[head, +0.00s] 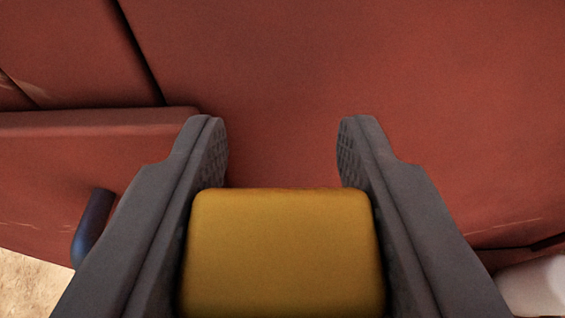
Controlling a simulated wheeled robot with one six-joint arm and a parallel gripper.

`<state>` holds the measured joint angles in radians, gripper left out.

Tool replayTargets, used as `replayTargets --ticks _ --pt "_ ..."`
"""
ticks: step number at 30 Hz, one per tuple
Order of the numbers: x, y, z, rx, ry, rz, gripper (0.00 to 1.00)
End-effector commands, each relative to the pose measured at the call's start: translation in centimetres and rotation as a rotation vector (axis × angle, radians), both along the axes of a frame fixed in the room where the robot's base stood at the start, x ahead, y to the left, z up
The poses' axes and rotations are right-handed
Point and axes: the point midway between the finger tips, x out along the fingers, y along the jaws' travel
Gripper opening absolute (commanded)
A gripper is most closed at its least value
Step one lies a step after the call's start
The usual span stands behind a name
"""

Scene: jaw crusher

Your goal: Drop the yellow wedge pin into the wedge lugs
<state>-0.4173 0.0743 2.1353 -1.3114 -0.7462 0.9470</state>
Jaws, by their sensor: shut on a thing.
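The yellow wedge pin (283,252) fills the lower middle of the head view, its blunt, rounded end facing the camera. My gripper (283,150) is shut on it, with one dark grey finger against each side. The fingertips reach beyond the pin's upper edge. The rest of the pin is hidden below the frame or behind its near face. I cannot make out the wedge lugs in this view.
A large red metal surface (300,70) lies behind the gripper and fills most of the view. A red ledge (90,150) with a dark blue bent handle (94,225) is at left. Sandy ground (28,285) shows lower left, a pale rounded thing (535,288) lower right.

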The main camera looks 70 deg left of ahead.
Motion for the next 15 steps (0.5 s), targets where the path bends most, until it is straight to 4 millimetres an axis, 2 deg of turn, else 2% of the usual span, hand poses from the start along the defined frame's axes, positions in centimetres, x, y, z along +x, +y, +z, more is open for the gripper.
replayTargets --ticks 15 --pt "0.02 0.01 -0.54 0.001 -0.001 0.0 0.0"
